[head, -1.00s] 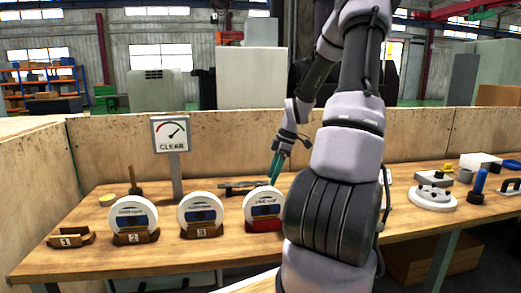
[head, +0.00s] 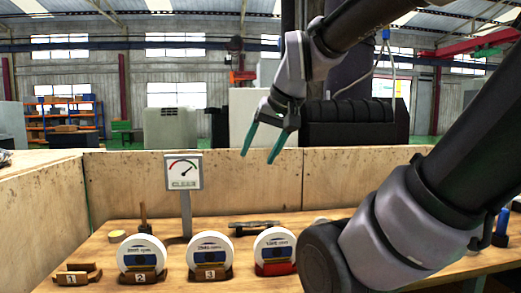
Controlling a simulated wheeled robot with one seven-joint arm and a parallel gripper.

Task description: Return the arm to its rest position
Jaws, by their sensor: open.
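My gripper (head: 264,143) is in the head view, raised above the back of the workbench (head: 110,278). Its two green fingers point down and stand apart, with nothing between them. My arm reaches across the right side of the view and hides much of the bench there. Below the gripper, a white wheel (head: 274,241) sits in a red holder. To its left, one white wheel (head: 209,246) stands in holder 3 and another (head: 141,250) in holder 2. Holder 1 (head: 77,275) is empty.
A gauge sign reading CLEAR (head: 184,172) stands on a post behind the wheels. A dark tool (head: 254,227) lies near the back panel (head: 240,179). A blue-handled item (head: 502,224) is at the right. Air around my gripper is free.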

